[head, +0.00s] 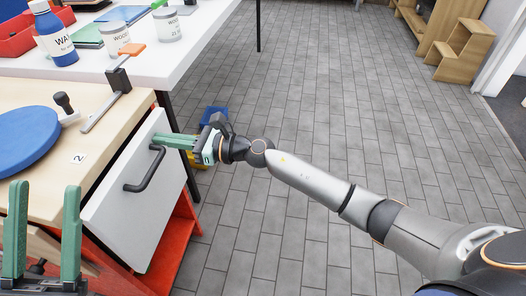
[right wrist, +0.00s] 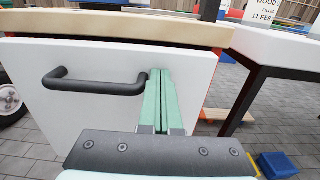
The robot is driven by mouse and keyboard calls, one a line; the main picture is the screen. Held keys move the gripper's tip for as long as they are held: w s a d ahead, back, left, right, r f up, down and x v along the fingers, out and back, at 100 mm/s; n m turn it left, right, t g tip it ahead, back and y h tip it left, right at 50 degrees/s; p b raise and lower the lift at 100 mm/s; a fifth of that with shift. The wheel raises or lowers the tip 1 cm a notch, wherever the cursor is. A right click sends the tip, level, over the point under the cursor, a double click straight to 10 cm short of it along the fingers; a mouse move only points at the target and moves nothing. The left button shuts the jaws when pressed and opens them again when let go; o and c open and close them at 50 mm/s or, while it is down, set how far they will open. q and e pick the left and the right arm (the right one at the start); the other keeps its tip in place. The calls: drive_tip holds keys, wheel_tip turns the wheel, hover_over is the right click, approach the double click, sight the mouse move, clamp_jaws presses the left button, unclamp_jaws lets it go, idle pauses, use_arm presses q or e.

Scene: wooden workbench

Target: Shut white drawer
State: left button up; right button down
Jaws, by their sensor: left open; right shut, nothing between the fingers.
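The white drawer (head: 118,200) is under the wooden workbench top, and its front stands out a little from the orange frame. A dark handle (head: 146,170) is on its front. In the right wrist view the drawer front (right wrist: 100,105) fills the left and middle, with the handle (right wrist: 95,85) just left of the fingers. My right gripper (head: 157,140) is shut and empty, its green fingertips at the upper right part of the drawer front, beside the handle; I cannot tell if they touch. My left gripper (head: 42,225) is open and empty at the lower left, fingers pointing up.
The wooden worktop (head: 100,100) holds a blue disc (head: 27,137), a clamp (head: 108,95) and a dark-handled tool. A white table (head: 180,50) with tins and a bottle stands behind. A blue bin (head: 213,115) is on the floor.

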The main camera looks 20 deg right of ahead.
drive_tip(key=x, duration=0.3)
drive_tip(key=shift+r, duration=0.15)
drive_tip(key=shift+r, duration=0.1)
drive_tip(key=shift+d, duration=0.1)
